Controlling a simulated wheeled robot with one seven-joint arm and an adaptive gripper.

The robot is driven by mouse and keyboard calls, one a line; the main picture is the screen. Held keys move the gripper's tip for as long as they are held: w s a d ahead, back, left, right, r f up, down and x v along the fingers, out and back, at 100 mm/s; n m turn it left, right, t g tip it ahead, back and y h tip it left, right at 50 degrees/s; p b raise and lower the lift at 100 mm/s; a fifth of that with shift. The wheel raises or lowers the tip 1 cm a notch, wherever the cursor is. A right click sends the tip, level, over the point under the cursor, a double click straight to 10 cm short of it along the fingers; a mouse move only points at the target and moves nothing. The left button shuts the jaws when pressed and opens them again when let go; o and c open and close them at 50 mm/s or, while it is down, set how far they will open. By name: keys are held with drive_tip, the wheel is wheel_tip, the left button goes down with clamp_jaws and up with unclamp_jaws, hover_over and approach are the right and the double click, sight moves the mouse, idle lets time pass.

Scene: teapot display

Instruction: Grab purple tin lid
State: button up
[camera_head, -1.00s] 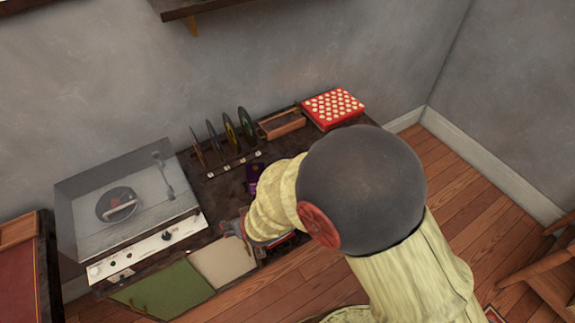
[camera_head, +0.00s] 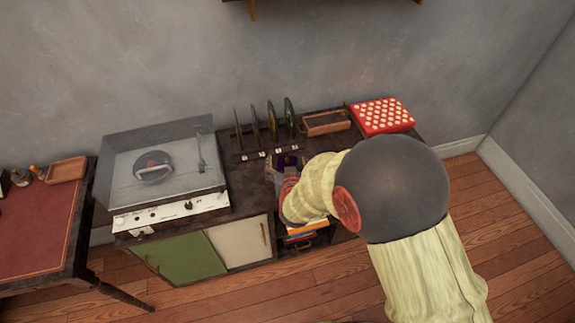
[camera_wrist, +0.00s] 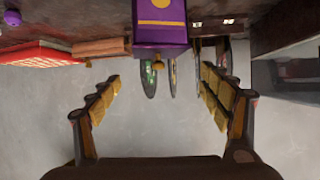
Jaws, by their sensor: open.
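The purple tin (camera_wrist: 160,14) stands on the cabinet top, with a yellow emblem on its side. The wrist view is upside down, so the tin's top points down there. Its lid (camera_wrist: 160,53) is purple and carries a small golden knob (camera_wrist: 159,66). My gripper (camera_wrist: 160,76) is open, with one finger on each side of the knob and nothing between the pads. I cannot tell the depth gap. In the head view, only a small part of the tin (camera_head: 289,160) shows beside my gripper (camera_head: 282,177); my arm hides much of this area.
A record player (camera_head: 165,175) with a clear cover stands left on the cabinet. Upright records (camera_head: 271,121) stand behind the tin. A wooden tray (camera_head: 326,123) and a red box with white dots (camera_head: 382,115) are at the back right. The wall is behind.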

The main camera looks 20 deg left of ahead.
sight(288, 160)
drive_tip(key=x, duration=0.2)
drive_tip(key=b+x, duration=0.1)
drive_tip(key=x, duration=0.1)
drive_tip(key=shift+d+f, duration=0.1)
drive_tip(key=shift+f, duration=0.25)
drive_tip(key=shift+c, duration=1.1)
drive_tip(key=c, duration=1.7)
